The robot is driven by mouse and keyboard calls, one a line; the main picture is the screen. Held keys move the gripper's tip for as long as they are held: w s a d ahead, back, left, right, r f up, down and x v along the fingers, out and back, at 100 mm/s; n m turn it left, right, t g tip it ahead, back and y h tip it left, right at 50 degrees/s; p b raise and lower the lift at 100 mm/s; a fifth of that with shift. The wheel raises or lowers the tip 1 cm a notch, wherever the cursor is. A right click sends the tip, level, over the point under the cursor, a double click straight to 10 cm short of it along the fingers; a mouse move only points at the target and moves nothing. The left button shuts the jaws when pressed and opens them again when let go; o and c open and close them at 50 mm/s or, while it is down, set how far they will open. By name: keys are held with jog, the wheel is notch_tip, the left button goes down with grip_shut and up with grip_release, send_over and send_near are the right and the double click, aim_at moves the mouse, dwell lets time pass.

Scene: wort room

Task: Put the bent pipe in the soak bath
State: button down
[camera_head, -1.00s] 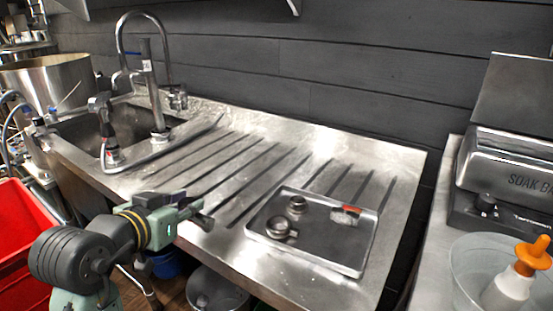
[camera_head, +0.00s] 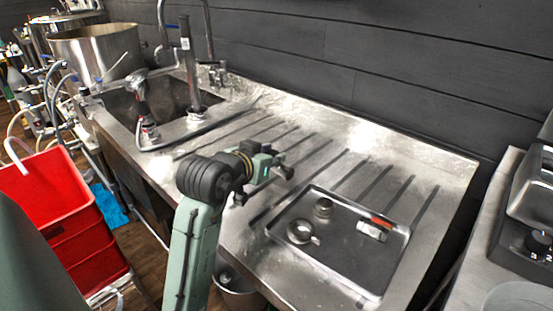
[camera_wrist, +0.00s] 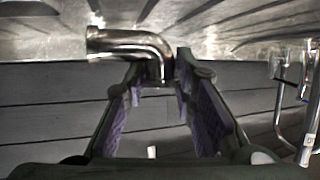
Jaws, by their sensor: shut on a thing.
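The bent pipe (camera_wrist: 135,44) is a shiny metal elbow. In the wrist view its lower end sits between the fingertips of my gripper (camera_wrist: 160,85), which is shut on it. In the head view my gripper (camera_head: 278,166) is over the ribbed steel drainboard, left of the tray; the pipe cannot be made out there. The soak bath (camera_head: 538,195) is cut off at the right edge of the head view, on a separate counter. Only part of its steel body and its dark front with a knob show, and its inside is hidden.
A steel tray (camera_head: 340,270) on the drainboard holds metal fittings (camera_head: 303,232) and a small red-and-white item (camera_head: 373,229). A sink with a tall tap (camera_head: 190,65) is at the left, with red crates (camera_head: 50,195) nearby. A gap separates the drainboard from the bath's counter.

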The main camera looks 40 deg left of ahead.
jog(key=shift+w+f, duration=0.1)
jog(key=shift+w, duration=0.9)
jog(key=shift+f+p, duration=0.55)
jog(key=shift+f, duration=1.25)
jog(key=shift+f, duration=0.15)
jog(key=c, duration=1.3)
grip_release()
